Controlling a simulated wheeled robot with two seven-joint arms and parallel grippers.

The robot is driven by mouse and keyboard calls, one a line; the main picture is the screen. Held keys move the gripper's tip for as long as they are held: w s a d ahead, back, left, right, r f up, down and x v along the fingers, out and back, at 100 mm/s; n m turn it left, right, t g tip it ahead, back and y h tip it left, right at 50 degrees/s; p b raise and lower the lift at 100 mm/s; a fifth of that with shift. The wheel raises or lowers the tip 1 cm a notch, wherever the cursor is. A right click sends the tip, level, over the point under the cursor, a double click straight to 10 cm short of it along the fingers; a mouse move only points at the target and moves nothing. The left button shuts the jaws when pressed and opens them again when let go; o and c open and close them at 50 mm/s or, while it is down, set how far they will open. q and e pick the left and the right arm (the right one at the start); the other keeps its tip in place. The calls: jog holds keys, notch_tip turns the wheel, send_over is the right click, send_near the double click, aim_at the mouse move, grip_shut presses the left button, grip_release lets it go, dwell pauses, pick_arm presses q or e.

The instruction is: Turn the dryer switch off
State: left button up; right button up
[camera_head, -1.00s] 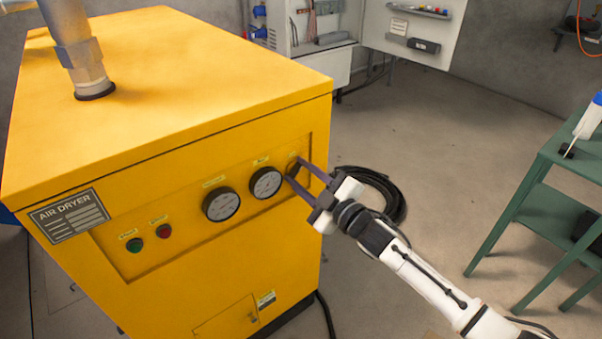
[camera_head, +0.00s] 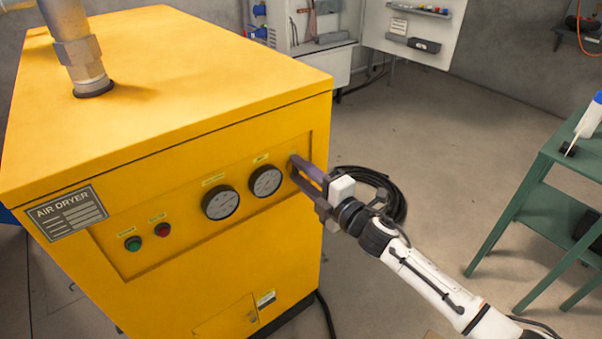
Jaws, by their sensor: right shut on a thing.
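The yellow air dryer (camera_head: 270,100) fills the left and middle of the head view. Its front panel has a green button (camera_head: 133,244), a red button (camera_head: 163,230) and two round gauges, one left (camera_head: 221,202) and one right (camera_head: 266,181). My right gripper (camera_head: 296,167) is at the panel's right end, just right of the right gauge. Its fingers are close together, shut on the dark switch there, which they mostly hide. My left gripper is not in view.
A coiled black hose (camera_head: 385,190) lies on the floor behind my right gripper. A green table (camera_head: 545,200) stands at the right. An open cabinet (camera_head: 345,65) is at the back. The floor between dryer and table is mostly clear.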

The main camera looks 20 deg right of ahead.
jog(key=shift+f+n, duration=0.1)
jog(key=shift+n, duration=0.2)
jog(key=o, duration=0.8)
jog(key=shift+c, duration=0.2)
jog(key=shift+s, duration=0.15)
jog(key=v, duration=1)
jog(key=shift+d, duration=0.1)
